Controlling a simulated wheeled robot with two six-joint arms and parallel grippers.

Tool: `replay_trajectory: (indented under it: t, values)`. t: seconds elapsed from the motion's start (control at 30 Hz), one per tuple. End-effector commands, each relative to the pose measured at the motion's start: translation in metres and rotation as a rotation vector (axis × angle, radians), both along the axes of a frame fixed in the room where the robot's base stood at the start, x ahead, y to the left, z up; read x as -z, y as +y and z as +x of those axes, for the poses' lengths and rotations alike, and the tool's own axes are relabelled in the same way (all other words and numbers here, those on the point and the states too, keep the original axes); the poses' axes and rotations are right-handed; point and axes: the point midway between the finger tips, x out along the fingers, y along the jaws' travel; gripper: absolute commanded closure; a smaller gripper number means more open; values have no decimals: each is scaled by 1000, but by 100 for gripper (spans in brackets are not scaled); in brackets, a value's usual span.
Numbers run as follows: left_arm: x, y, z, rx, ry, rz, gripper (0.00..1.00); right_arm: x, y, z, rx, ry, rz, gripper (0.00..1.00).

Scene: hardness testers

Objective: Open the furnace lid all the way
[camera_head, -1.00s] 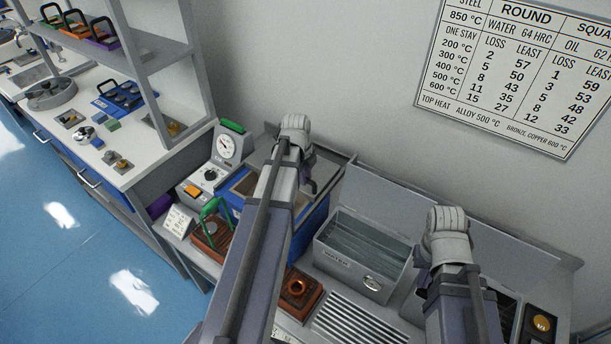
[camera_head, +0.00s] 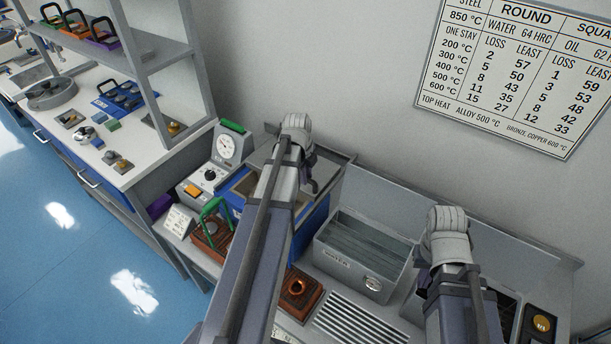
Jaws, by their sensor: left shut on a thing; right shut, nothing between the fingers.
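The furnace (camera_head: 312,226) is a blue box with a grey top, standing against the wall left of the water tank. Its grey lid (camera_head: 328,172) shows on both sides of my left arm and looks partly raised; its exact angle is hard to tell. My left gripper (camera_head: 311,184) is at the lid, shut on what appears to be the lid handle. My own wrist and arm hide the grip and the middle of the furnace. My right gripper (camera_head: 447,262) is over the bench, right of the water tank, shut and empty; its fingertips are mostly hidden.
The grey water tank (camera_head: 350,262) stands close right of the furnace. A dial gauge (camera_head: 226,146), a control box (camera_head: 205,178) and a green-handled brick block (camera_head: 211,236) stand left. A copper-topped block (camera_head: 298,291) and a slotted grille (camera_head: 350,320) lie in front.

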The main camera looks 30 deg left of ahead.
Motion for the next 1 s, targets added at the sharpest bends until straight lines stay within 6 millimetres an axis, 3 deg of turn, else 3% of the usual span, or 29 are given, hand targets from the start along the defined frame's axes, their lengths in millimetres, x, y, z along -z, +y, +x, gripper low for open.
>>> replay_trajectory:
  t: [0.2, 0.47, 0.5, 0.73, 1.0]
  values:
    - [0, -2, 39, 2, -5, 0, 100, 0, 0, 0, 0, 0, 0, 100]
    - [0, -3, 37, 0, -3, 0, 100, 0, 0, 0, 0, 0, 0, 100]
    - [0, -3, 37, 0, -3, 0, 76, 0, 0, 0, 0, 0, 0, 100]
    - [0, -3, 37, 0, -3, 0, 50, 0, 0, 0, 0, 0, 0, 100]
    - [-1, -3, 37, 0, -4, 0, 48, -1, 0, 0, 0, 0, 0, 100]
